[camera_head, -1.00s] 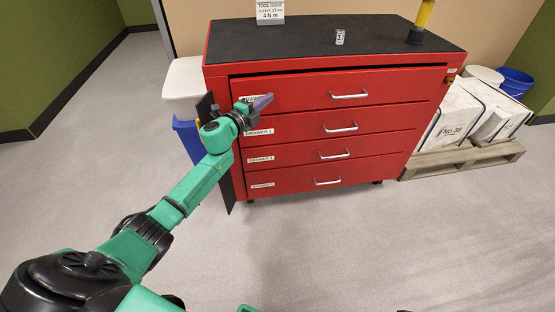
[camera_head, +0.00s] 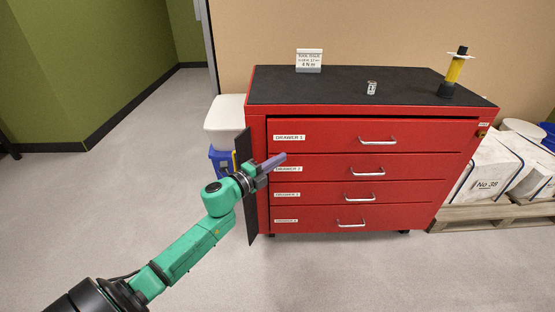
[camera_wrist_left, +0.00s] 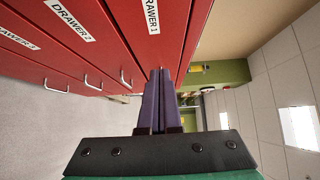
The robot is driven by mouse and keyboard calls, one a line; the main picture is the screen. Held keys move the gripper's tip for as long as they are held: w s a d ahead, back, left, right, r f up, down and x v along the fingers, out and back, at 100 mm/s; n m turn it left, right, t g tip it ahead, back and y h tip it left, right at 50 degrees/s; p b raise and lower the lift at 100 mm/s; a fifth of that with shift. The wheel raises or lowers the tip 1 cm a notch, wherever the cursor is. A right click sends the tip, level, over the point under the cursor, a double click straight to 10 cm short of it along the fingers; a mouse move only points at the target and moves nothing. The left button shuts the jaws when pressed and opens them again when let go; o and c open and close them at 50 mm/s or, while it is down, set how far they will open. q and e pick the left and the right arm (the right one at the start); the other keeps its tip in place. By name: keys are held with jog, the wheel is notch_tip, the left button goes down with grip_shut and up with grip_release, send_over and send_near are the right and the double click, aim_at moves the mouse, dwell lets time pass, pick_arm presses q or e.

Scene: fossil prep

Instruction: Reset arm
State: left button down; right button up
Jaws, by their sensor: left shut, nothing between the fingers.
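My left arm comes in from the lower left in the head view. Its left gripper (camera_head: 275,162) is in front of the left part of the red drawer cabinet (camera_head: 259,205), near the label of drawer 2. The purple fingers are together and empty; they also show closed in the left wrist view (camera_wrist_left: 160,98). In that view the drawer fronts and handles lie to the left of the fingers. I cannot tell whether the fingers touch the cabinet. My right gripper is not in view.
On the black cabinet top (camera_head: 330,88) stand a sign (camera_head: 309,61), a small metal part (camera_head: 371,88) and a yellow-and-black tool (camera_head: 454,72). White and blue bins (camera_head: 224,121) stand left of the cabinet. The floor in front is clear.

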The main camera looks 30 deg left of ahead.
pick_arm(q)
jog(key=s+a+f+n+g+y, duration=0.1)
jog(key=s+f+n+g+y, duration=0.15)
jog(key=f+n, duration=0.35)
jog(key=s+a+f+n+g+y, duration=0.1)
jog(key=s+f+n+y, duration=0.2)
jog(key=f, duration=0.4)
jog(key=s+d+f+n+g, duration=0.4)
jog(key=s+f+n+g, duration=0.3)
jog(key=s+f, duration=0.65)
jog(key=s+d+f+n+g+h+p, duration=0.1)
jog(key=s+d+f+n+g+h, duration=0.15)
jog(key=s+d+f+g, duration=0.55)
jog(key=s+a+r+t+p, duration=0.1)
jog(key=s+a+r+p, duration=0.1)
jog(key=s+p, duration=0.7)
jog(key=s+a+r+t+y+p, duration=0.1)
jog(key=s+a+r+p, duration=0.1)
jog(key=s+p, duration=0.8)
jog(key=shift+p, duration=2.35)
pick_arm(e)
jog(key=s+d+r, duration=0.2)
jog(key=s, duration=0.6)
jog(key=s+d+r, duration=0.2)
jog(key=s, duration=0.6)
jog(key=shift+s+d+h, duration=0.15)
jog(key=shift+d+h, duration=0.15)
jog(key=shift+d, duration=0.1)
